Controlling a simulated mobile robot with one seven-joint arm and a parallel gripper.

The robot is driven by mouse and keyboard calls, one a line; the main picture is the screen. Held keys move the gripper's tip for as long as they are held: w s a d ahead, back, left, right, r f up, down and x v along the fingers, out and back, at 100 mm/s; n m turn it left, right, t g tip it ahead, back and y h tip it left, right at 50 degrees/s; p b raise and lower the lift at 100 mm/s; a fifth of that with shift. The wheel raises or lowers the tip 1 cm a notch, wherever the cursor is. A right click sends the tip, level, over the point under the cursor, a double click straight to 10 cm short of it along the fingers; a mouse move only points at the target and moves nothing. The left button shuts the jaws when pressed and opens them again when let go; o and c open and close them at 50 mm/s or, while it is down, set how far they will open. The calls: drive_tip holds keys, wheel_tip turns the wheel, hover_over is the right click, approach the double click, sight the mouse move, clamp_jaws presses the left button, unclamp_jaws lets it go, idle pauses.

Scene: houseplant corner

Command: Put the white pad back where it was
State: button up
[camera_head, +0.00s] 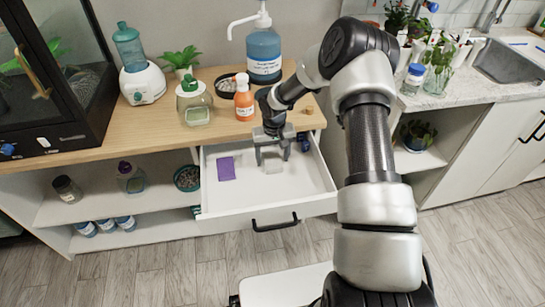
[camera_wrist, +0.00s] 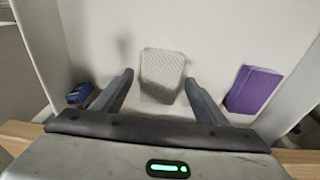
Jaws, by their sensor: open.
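The white pad (camera_wrist: 162,72) lies in the open white drawer (camera_head: 302,187), with a textured, pale top. In the wrist view it sits between and just ahead of the fingertips of my gripper (camera_wrist: 160,85). My gripper is open, and no contact with the pad shows. In the head view my gripper (camera_head: 273,155) reaches down into the drawer, and the pad (camera_head: 273,168) shows faintly between its fingers.
A purple pad (camera_head: 226,168) lies left of my gripper in the drawer; a small blue object (camera_head: 303,142) lies at the back right. An orange bottle (camera_head: 243,98) and a green-capped bottle (camera_head: 194,103) stand on the wooden counter above. The drawer's front half is clear.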

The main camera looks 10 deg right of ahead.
sight(276, 166)
drive_tip(key=s+r+h+p, duration=0.1)
drive_tip(key=s+r, duration=0.3)
drive_tip(key=r, duration=0.6)
drive_tip(key=s+d+r+t, duration=0.1)
drive_tip(key=s+r, duration=0.2)
drive_tip(key=r, duration=0.7)
drive_tip(key=s+r+h+p, duration=0.1)
drive_tip(key=s+r, duration=0.3)
drive_tip(key=r, duration=0.7)
drive_tip(key=s+r+t, duration=0.1)
drive_tip(key=s+r, duration=0.2)
drive_tip(key=s, duration=0.4)
drive_tip(key=s+r+t+y, duration=0.1)
drive_tip(key=s+r, duration=0.2)
drive_tip(key=s, duration=0.5)
drive_tip(key=s+a+r+t+y, duration=0.1)
drive_tip(key=s+r, duration=0.2)
drive_tip(key=s, duration=0.4)
drive_tip(key=shift+s+r, duration=0.25)
drive_tip(key=shift+s, duration=0.05)
